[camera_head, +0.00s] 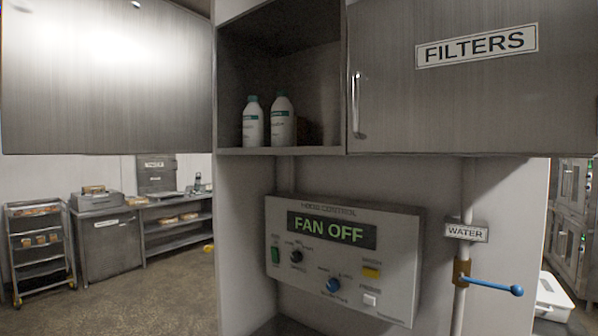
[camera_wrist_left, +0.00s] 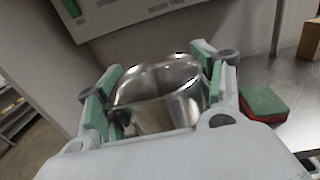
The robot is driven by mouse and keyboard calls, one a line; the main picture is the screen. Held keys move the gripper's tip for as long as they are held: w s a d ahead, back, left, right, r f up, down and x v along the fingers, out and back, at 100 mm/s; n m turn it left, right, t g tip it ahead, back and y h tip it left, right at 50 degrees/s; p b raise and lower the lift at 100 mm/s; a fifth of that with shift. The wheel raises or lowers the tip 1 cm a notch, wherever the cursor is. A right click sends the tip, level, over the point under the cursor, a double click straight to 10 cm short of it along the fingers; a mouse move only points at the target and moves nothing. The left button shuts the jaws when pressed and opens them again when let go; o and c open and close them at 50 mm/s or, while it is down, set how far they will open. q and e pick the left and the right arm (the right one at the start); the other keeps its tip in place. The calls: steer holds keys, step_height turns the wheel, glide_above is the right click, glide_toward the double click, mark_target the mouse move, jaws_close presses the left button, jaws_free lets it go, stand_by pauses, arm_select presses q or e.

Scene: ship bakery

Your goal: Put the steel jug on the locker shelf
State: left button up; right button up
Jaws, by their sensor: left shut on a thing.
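The steel jug (camera_wrist_left: 160,98) shows in the left wrist view as a shiny round vessel with an open top. My left gripper (camera_wrist_left: 158,92) is shut on it, with green finger pads on both sides of the jug. The jug and both grippers are out of the head view. The locker (camera_head: 281,75) stands open in the head view, its door swung to the left. Its shelf (camera_head: 330,151) carries two white bottles (camera_head: 253,122) (camera_head: 282,121) with green caps.
The FILTERS door (camera_head: 470,95) is closed, right of the open compartment. Below are the fan control panel (camera_head: 343,258) and a blue water valve handle (camera_head: 493,286). A green and red sponge (camera_wrist_left: 263,103) lies on the steel counter (camera_wrist_left: 285,78), right of the jug in the wrist view.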

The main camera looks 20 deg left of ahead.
arm_select(q)
step_height(320, 180, up, 5)
steer(key=p, duration=0.4)
steer(key=shift+f, duration=0.15)
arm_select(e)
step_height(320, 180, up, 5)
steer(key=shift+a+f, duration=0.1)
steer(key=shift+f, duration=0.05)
arm_select(q)
steer(key=shift+w+a+f, duration=0.1)
steer(key=shift+a, duration=0.05)
